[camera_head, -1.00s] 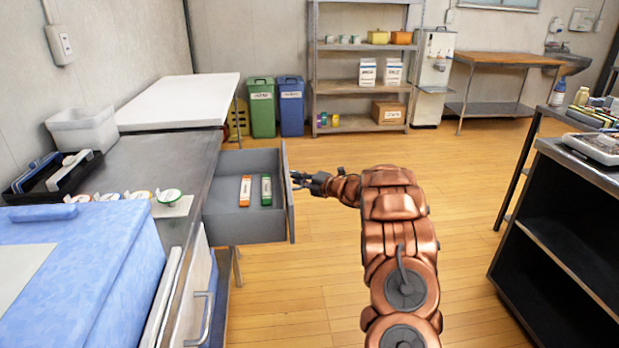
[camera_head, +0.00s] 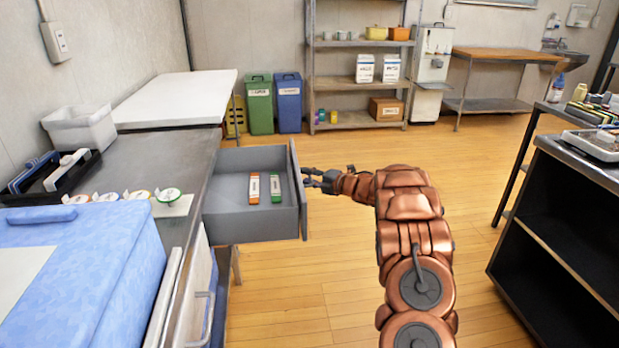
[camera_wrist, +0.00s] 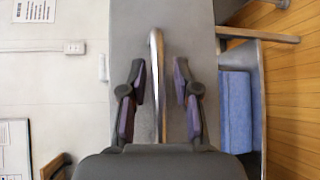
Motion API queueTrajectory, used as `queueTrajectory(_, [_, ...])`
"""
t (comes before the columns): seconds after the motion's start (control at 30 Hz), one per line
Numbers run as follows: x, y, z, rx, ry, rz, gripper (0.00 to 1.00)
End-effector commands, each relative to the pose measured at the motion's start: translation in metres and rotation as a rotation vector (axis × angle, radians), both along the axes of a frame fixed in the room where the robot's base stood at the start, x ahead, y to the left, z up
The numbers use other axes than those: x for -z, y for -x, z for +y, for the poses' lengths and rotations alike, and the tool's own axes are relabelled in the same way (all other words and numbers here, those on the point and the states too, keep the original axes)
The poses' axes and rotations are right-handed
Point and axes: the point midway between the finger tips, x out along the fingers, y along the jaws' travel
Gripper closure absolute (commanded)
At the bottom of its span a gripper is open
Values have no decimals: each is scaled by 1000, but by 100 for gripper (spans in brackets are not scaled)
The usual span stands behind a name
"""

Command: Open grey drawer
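The grey drawer (camera_head: 232,191) stands pulled out to the right from under the counter in the head view, its inside showing. An orange-and-white item (camera_head: 254,188) and a green-and-white item (camera_head: 275,188) lie in it. My gripper (camera_head: 309,178) is at the outer side of the drawer front (camera_head: 298,188). In the wrist view, the drawer's metal bar handle (camera_wrist: 157,80) runs between the two fingers of my gripper (camera_wrist: 160,100). The fingers are apart, with a gap visible on each side of the bar. The handle is hidden in the head view.
The counter (camera_head: 150,160) holds a dark tray (camera_head: 85,172) and several round-topped tape rolls. A blue box (camera_head: 90,270) stands in front at left. A dark shelf unit (camera_head: 560,215) stands at right. The wooden floor (camera_head: 330,270) between is clear.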

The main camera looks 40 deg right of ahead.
Motion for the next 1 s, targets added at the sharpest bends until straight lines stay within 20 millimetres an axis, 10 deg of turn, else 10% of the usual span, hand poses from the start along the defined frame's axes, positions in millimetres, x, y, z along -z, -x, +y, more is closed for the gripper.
queueTrajectory(0.47, [-3, 10, -5, 5, 1, -1, 63])
queueTrajectory(1.0, [-17, 98, -31, 3, 1, -2, 63])
